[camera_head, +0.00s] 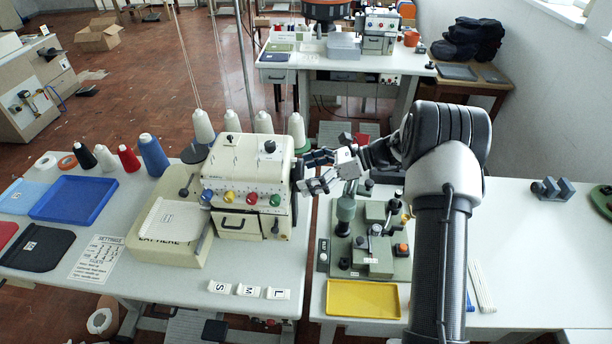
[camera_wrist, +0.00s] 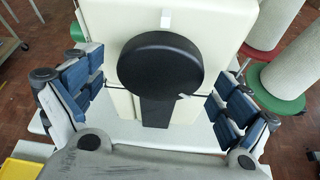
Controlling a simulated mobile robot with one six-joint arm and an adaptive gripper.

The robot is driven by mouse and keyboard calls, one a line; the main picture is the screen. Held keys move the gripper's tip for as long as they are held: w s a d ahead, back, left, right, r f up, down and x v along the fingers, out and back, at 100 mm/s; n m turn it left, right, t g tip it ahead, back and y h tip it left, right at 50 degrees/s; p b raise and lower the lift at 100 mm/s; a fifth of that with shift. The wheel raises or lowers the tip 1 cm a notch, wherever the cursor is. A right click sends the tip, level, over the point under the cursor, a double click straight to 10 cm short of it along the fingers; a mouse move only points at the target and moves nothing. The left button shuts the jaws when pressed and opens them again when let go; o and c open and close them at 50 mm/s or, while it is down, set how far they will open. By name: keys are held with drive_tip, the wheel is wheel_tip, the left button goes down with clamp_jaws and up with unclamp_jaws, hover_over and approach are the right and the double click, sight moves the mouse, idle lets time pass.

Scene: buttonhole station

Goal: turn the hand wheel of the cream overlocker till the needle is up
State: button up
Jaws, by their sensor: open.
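The cream overlocker (camera_head: 252,170) stands on the left table, with coloured dials on its front. Its black round hand wheel (camera_head: 296,176) is on the right side, partly behind my fingers. In the wrist view the hand wheel (camera_wrist: 160,70) fills the middle, with a small pale mark at its lower right edge. A white mark sits on the cream housing above it. My gripper (camera_head: 309,172) is open at the wheel. In the wrist view its blue-padded fingers (camera_wrist: 160,92) stand left and right of the wheel with visible gaps. I cannot make out the needle.
A green machine (camera_head: 372,250) stands close right, below my arm. Thread cones (camera_head: 264,123) stand behind the overlocker; cones on red and green bases show right in the wrist view. A yellow tray (camera_head: 362,299) lies in front.

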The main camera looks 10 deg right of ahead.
drive_tip(key=shift+c, duration=0.5)
drive_tip(key=c, duration=1)
